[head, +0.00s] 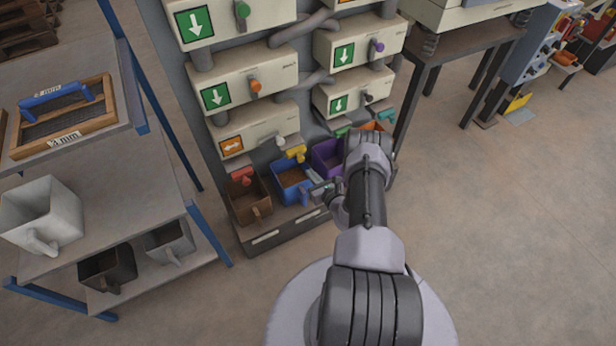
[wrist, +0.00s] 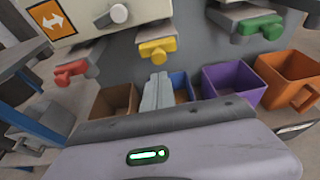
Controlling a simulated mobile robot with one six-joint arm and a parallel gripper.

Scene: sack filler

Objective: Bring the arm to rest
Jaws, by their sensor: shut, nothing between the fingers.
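My arm reaches forward from my base in the head view, toward the foot of the sack filler. My gripper (head: 318,188) is near the blue bin (head: 292,183), and its fingers look closed with nothing held. In the wrist view the closed fingers (wrist: 157,92) stand in front of the blue bin (wrist: 180,86) and hide part of it. Whether the fingers touch the bin cannot be told. The sack filler (head: 232,85) stands just beyond the arm, with coloured handles above the bins.
A brown bin (head: 250,203) and a purple bin (head: 327,158) flank the blue one. An orange bin (wrist: 290,78) is farther right. A blue-framed shelf (head: 150,215) with a white jug (head: 42,213) and a wooden sieve (head: 62,118) stands left. The floor (head: 510,230) at right is clear.

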